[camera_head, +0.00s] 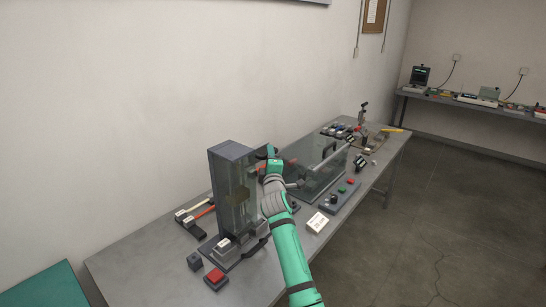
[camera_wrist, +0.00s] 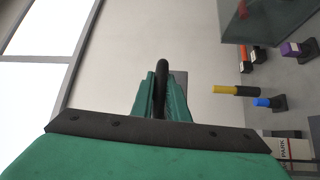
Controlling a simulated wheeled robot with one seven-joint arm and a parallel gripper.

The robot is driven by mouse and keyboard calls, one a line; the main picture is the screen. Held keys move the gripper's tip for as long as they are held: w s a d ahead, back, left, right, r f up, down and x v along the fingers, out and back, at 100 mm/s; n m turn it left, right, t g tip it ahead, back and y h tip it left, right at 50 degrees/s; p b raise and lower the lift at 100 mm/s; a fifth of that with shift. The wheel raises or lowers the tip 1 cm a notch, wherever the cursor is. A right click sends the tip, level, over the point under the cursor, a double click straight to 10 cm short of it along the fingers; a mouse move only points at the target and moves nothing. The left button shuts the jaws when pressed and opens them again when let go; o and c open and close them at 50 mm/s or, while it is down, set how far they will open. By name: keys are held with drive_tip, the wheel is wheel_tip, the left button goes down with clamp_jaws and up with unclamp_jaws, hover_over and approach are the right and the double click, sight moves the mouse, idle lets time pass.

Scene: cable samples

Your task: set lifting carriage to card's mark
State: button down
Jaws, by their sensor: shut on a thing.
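A tall grey tower (camera_head: 222,190) with clear sides stands on the bench, with a brownish block (camera_head: 240,200) inside that may be the lifting carriage. My gripper (camera_head: 268,156) is high at the tower's right side. In the wrist view my gripper (camera_wrist: 161,95) is shut on a dark rounded bar (camera_wrist: 162,68), which stands between the green fingers. What the bar joins to is hidden.
A clear box (camera_head: 305,165) with a dark handle stands just right of my gripper. A red button (camera_head: 214,277) is at the tower's foot. A button panel (camera_head: 342,196) lies near the front edge. Cable samples (camera_head: 195,213) lie left of the tower.

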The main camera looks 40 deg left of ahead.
drive_tip(key=shift+w+d+r, duration=0.15)
drive_tip(key=shift+w+d, duration=0.2)
drive_tip(key=c, duration=1.8)
unclamp_jaws()
drive_tip(key=shift+c, duration=0.2)
drive_tip(key=shift+o, duration=0.6)
drive_tip(key=shift+s+a, duration=0.2)
drive_tip(key=v, duration=1)
drive_tip(key=shift+s+d, duration=0.25)
